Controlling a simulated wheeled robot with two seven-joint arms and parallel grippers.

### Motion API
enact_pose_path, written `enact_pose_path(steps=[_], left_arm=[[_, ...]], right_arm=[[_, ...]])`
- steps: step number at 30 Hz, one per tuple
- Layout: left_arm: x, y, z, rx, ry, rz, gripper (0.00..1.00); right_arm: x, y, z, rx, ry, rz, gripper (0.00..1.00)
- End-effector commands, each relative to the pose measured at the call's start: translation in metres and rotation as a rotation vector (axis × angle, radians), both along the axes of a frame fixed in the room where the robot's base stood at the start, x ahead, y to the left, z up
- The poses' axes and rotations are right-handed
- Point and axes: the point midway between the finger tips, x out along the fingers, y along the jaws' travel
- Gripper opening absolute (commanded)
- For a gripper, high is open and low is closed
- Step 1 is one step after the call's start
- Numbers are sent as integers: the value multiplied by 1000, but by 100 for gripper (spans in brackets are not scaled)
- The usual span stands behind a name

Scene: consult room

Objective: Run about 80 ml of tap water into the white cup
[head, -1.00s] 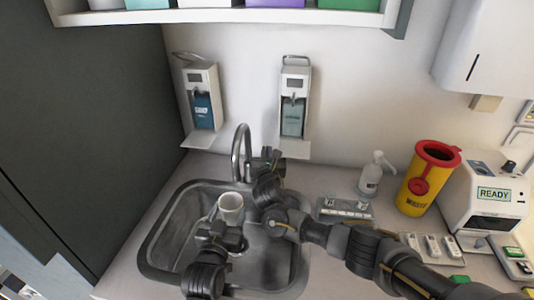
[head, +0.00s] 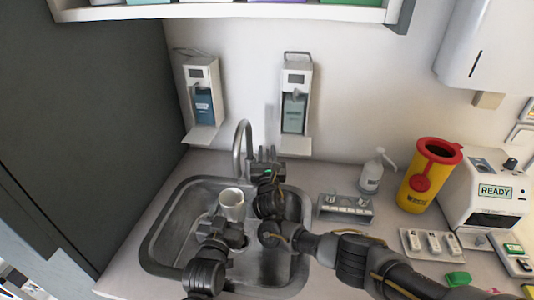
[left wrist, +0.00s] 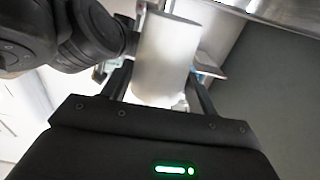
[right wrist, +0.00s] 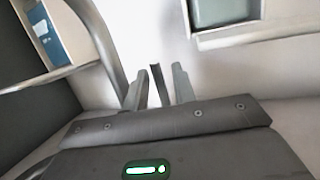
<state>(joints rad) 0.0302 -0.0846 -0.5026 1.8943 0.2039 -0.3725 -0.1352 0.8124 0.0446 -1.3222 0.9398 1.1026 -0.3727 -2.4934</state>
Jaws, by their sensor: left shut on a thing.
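The white cup (head: 231,204) is upright over the sink (head: 160,245), below the tap's curved spout (head: 237,150). My left gripper (head: 228,222) is shut on it from the near side; the cup also shows between the fingers in the left wrist view (left wrist: 165,58). My right gripper (head: 265,158) is beside the tap, to the right of the spout. In the right wrist view my right gripper (right wrist: 160,88) is open, with a thin upright dark piece, which looks like the tap lever (right wrist: 156,82), between its fingers with gaps. No water stream is visible, and the cup's inside is too small to read.
Two wall dispensers (head: 203,100) (head: 296,100) hang behind the sink. A pump bottle (head: 371,173), a small grey tray (head: 344,209), a yellow waste bin (head: 417,185) and a white READY machine (head: 490,205) stand on the counter at right, near my right arm.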

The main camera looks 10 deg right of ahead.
Motion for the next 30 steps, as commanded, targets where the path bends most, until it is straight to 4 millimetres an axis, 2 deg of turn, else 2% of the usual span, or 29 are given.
enact_pose_path(steps=[13, 20, 22, 30], left_arm=[[0, 0, 0, 0, 0, 0, 37], [0, 0, 0, 0, 0, 0, 37], [0, 0, 0, 0, 0, 0, 37], [0, 0, 0, 0, 0, 0, 37]], right_arm=[[3, -2, 2, 13, 30, 0, 27], [18, -7, 6, 75, 216, 1, 27], [4, -3, 1, 78, 238, 5, 27], [-54, 4, 1, 79, 236, 4, 27]])
